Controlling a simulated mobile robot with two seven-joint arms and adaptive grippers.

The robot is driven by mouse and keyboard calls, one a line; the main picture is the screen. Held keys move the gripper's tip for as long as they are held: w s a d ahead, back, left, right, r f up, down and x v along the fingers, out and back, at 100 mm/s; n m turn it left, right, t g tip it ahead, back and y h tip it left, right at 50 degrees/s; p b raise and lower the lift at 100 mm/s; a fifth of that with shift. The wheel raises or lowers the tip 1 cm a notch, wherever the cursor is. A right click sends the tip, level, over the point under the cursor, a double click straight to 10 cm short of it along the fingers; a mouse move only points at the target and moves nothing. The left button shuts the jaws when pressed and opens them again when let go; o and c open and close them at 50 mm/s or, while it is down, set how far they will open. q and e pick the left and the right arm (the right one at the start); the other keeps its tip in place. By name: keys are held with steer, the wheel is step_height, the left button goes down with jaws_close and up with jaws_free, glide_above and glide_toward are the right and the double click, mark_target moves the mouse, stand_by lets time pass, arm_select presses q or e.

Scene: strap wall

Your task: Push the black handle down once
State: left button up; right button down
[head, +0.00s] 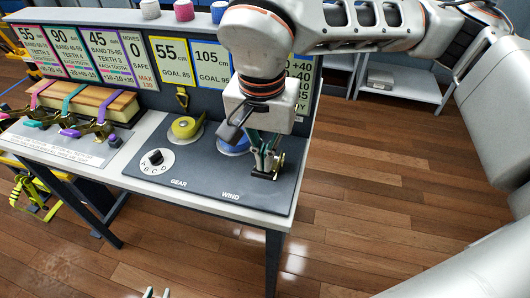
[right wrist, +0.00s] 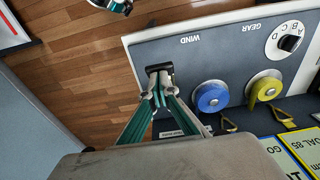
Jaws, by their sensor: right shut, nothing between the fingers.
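The black handle (right wrist: 159,68) shows in the right wrist view as a short dark bar at the panel edge near the word WIND. My right gripper (right wrist: 158,91) is shut and empty, its fingertips right at the handle. In the head view my right gripper (head: 268,166) points down at the right end of the grey panel, with a dark part of the handle (head: 264,177) showing at its fingertips. The fingers hide much of the handle, and I cannot tell whether they touch it. My left gripper (head: 157,293) shows only its fingertips, apart, at the bottom edge.
The panel (head: 205,178) carries a black dial (head: 155,158) marked GEAR, a yellow strap reel (head: 186,128) and a blue reel (head: 233,142). Strapped boards (head: 85,101) lie at the left. Signs line the wall behind. Open wooden floor (head: 370,190) lies to the right.

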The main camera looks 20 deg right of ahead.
arm_select(q)
steer(key=shift+f, duration=0.1)
